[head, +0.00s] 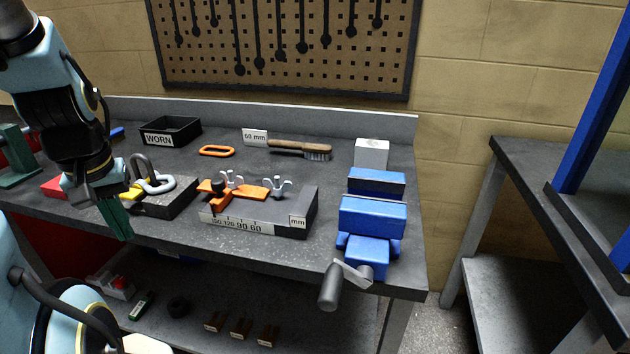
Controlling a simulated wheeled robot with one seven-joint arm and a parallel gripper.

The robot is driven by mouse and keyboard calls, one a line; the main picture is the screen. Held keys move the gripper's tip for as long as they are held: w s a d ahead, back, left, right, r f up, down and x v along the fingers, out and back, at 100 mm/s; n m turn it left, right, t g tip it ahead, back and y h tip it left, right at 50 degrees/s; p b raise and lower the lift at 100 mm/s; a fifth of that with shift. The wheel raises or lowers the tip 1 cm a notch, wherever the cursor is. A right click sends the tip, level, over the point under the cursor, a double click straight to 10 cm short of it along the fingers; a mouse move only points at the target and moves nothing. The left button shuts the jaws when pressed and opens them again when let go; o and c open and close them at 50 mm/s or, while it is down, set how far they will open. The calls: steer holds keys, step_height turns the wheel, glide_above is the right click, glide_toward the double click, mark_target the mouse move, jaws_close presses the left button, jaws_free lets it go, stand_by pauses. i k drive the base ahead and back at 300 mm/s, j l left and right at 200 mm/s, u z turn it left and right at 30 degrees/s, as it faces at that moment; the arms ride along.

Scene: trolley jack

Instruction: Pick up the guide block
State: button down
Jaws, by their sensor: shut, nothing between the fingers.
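A light grey block (372,153) stands at the back right of the workbench, behind the blue vise (372,222). No label marks it as the guide block, but it is the plainest block in view. My gripper (121,236) points down at the left, by the bench's front edge, with its green fingers together and empty. It is well to the left of the grey block and apart from it. The gripper partly hides the things behind it.
A measuring fixture (305,218) with orange clamp parts (250,190) stands mid-bench. A shackle (152,180) on a dark block, a WORN tray (170,132), an orange ring (217,151) and a brush (300,149) are around it. Several small parts lie on the lower shelf.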

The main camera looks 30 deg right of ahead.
mark_target(371, 152)
steer(key=k+u, duration=0.1)
steer(key=k, duration=0.65)
steer(key=k+l, duration=0.15)
steer(key=l, duration=0.15)
steer(key=k+l+u, duration=0.1)
steer(key=l, duration=0.2)
steer(key=k+l, duration=0.25)
steer(key=l+u, duration=0.1)
steer(key=l, duration=0.5)
steer(key=i, duration=0.45)
